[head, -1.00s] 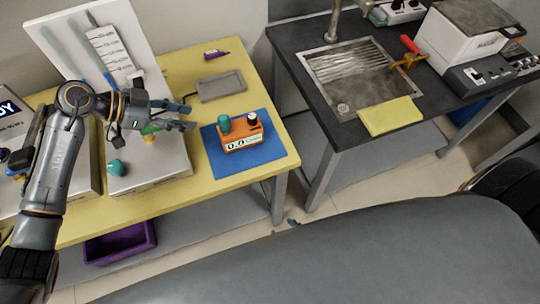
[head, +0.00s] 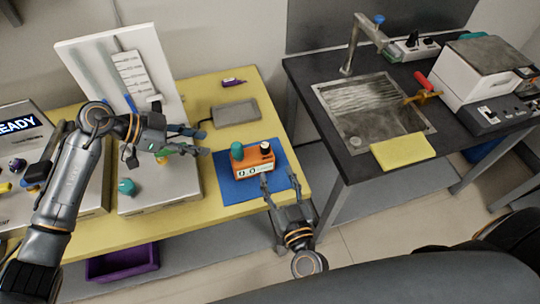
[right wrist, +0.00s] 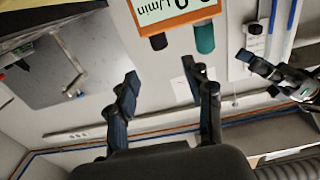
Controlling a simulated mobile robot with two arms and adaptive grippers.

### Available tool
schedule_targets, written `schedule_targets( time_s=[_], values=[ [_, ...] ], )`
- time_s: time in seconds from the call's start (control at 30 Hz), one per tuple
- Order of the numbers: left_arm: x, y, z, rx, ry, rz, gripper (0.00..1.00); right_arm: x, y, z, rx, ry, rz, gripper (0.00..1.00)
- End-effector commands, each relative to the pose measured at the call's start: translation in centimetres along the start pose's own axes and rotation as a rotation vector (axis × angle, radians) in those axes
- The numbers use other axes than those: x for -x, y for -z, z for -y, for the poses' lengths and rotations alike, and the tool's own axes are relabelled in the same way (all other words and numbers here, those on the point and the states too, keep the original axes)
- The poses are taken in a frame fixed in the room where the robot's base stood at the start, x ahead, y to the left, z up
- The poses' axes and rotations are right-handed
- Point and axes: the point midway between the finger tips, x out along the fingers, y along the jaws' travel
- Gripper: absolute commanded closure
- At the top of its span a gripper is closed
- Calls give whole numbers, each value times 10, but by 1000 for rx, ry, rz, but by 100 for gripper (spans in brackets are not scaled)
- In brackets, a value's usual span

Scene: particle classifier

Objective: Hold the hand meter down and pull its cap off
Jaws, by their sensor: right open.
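The hand meter (head: 258,166) is an orange box with a white display, upright on a blue mat (head: 232,193). On its top stand a teal cap (head: 237,151) at the left and a black piece (head: 265,148) at the right. The meter also shows upside down in the right wrist view (right wrist: 165,14), with the teal piece (right wrist: 204,38). My right gripper (head: 281,184) is open and empty, just in front of the meter. My left gripper (head: 203,142) is open, left of the meter and apart from it, over the white apparatus.
The white apparatus (head: 165,190) with a tall back panel stands left of the mat, with a teal knob (head: 127,187). The black sink counter (head: 330,135) is at the right, across a gap. The yellow table (head: 215,222) has bare space around the mat.

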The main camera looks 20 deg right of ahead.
Motion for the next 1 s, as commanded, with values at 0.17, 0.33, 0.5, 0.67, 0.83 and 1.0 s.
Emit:
schedule_targets(
  time_s=[0.17, 0.33, 0.5, 0.67, 0.83, 1.0],
  values=[
    [0, 0, 0, 0, 0, 0, 62, -38, 2, 0, -1, -1, -5, 48],
    [0, 0, 0, 0, 0, 0, 62, -71, 1, 0, -1, 0, -3, 48],
    [0, 0, 0, 0, 0, 0, 62, -96, 0, 1, 1, 2, -1, 48],
    [0, 0, 0, 0, 0, 0, 62, -110, 0, 1, 0, 2, 0, 48],
    [0, 0, 0, 0, 0, 0, 62, -114, 0, 1, -1, 2, 0, 48],
    [0, 0, 0, 0, 0, 0, 62, -114, 0, 1, 0, 2, 0, 48]
  ],
)
